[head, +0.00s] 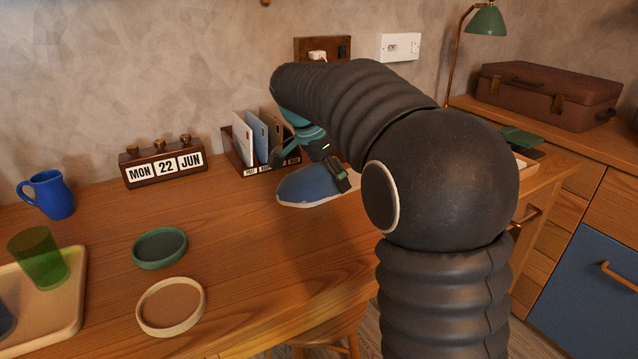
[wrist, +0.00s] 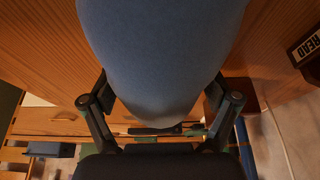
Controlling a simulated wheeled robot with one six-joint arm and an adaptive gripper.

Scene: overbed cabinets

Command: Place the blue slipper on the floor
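The blue slipper (head: 306,186), with a pale sole edge, shows at the back of the wooden desk, in front of the letter rack. My gripper (head: 325,172) is at its right part, with a dark finger against the near side. In the wrist view the slipper (wrist: 160,50) fills the upper middle. My gripper's fingers (wrist: 161,88) meet its edges left and right, and it hides their tips. The gripper looks shut on the slipper. I cannot tell whether the sole touches the desk. A little floor (head: 372,335) shows below the desk's front edge.
The letter rack (head: 238,153) stands close behind the slipper. A calendar (head: 163,164), blue mug (head: 52,194), green dish (head: 159,248), cream dish (head: 171,306) and tray (head: 75,290) with a green cup (head: 38,257) are left. A stool (head: 335,335) stands below the desk edge.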

